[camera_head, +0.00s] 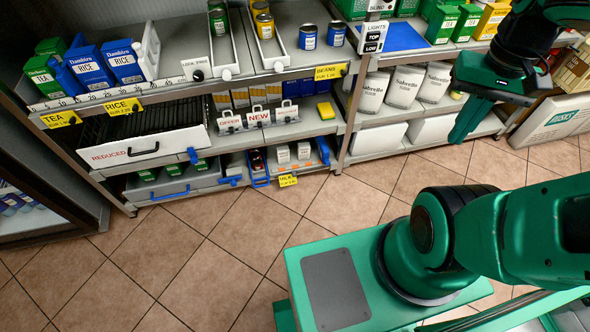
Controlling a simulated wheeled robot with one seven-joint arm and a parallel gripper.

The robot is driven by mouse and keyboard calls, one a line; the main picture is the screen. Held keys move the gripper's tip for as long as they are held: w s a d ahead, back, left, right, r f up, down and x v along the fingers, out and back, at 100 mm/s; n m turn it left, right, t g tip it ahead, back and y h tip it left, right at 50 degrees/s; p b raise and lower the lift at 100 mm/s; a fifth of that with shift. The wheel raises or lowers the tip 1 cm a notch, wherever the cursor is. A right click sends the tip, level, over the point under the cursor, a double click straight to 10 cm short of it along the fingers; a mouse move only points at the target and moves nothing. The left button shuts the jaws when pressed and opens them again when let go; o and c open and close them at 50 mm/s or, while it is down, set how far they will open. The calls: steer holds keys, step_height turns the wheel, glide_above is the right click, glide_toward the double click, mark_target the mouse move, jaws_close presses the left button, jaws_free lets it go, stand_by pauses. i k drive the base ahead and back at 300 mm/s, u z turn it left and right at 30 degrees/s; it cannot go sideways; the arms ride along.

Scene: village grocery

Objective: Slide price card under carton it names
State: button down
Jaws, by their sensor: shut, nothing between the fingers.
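Yellow price cards hang on the shelf edges: a TEA card (61,119), a RICE card (122,107), a BEANS card (331,72) and, lower down, a MILK card (288,181). Two blue RICE cartons (88,66) stand on the left upper shelf, one tilted. A green TEA carton (40,76) stands at their left. More green and yellow cartons (440,22) stand at the upper right. My gripper (464,128) is shut and empty, pointing down before the right shelf, away from the cards and left cartons.
A REDUCED drawer (140,150) with a black handle sits below the left shelf. Small OFFER and NEW bins (257,117) are beside it. White Nabrette tubs (372,91) stand behind my gripper's left. Tiled floor (190,235) is clear before the shelves.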

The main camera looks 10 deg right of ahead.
mark_target(289, 179)
steer(key=u, duration=1.65)
steer(key=i, duration=0.15)
steer(key=z, duration=1.6)
steer(key=i, duration=0.35)
steer(key=z, duration=0.05)
